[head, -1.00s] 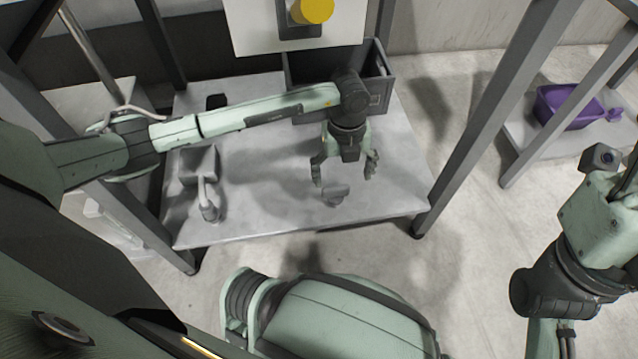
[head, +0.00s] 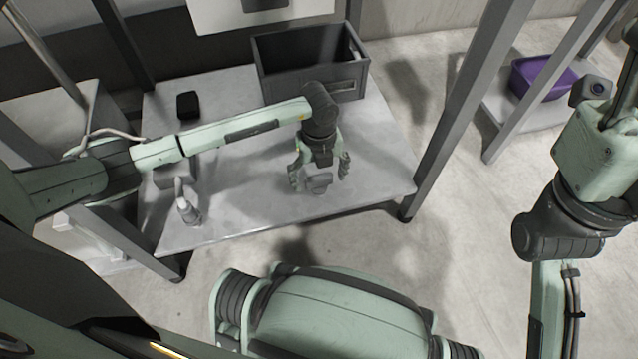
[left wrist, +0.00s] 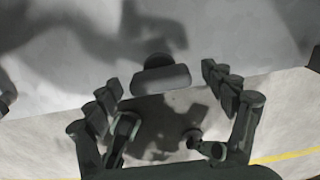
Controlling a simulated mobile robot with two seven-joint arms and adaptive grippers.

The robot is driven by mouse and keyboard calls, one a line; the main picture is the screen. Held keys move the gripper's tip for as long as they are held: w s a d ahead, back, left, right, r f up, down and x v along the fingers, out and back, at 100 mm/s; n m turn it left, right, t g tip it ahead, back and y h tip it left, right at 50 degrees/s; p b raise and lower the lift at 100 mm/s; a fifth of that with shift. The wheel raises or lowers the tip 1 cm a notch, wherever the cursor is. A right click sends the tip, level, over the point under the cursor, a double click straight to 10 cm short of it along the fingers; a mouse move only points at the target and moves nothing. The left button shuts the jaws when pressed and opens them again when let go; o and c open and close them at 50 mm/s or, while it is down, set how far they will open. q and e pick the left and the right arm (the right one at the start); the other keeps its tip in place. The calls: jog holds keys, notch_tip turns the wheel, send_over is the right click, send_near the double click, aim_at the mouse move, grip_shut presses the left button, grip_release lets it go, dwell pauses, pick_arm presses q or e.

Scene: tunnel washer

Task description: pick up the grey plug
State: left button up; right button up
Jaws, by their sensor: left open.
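The grey plug (head: 319,183) sits on the grey table (head: 255,200) near its front edge. It also shows in the left wrist view (left wrist: 160,78), between and slightly beyond the fingers. My left gripper (head: 320,182) is open above the table, with its fingers on either side of the plug in the head view. In the left wrist view the open left gripper (left wrist: 165,92) has clear gaps to the plug on both sides. My right arm is at the right of the head view; its fingers are out of view.
A dark open crate (head: 312,95) stands at the back of the table. A small black block (head: 188,104) and a grey fixture with a nozzle-like part (head: 188,208) are at the left. Dark posts frame the table. A purple tub (head: 543,80) rests on a shelf at right.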

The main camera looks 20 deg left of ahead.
pick_arm(q)
jog(key=shift+c, duration=0.3)
jog(key=c, duration=1.2)
jog(key=shift+a+r, duration=0.1)
jog(key=shift+r, duration=0.1)
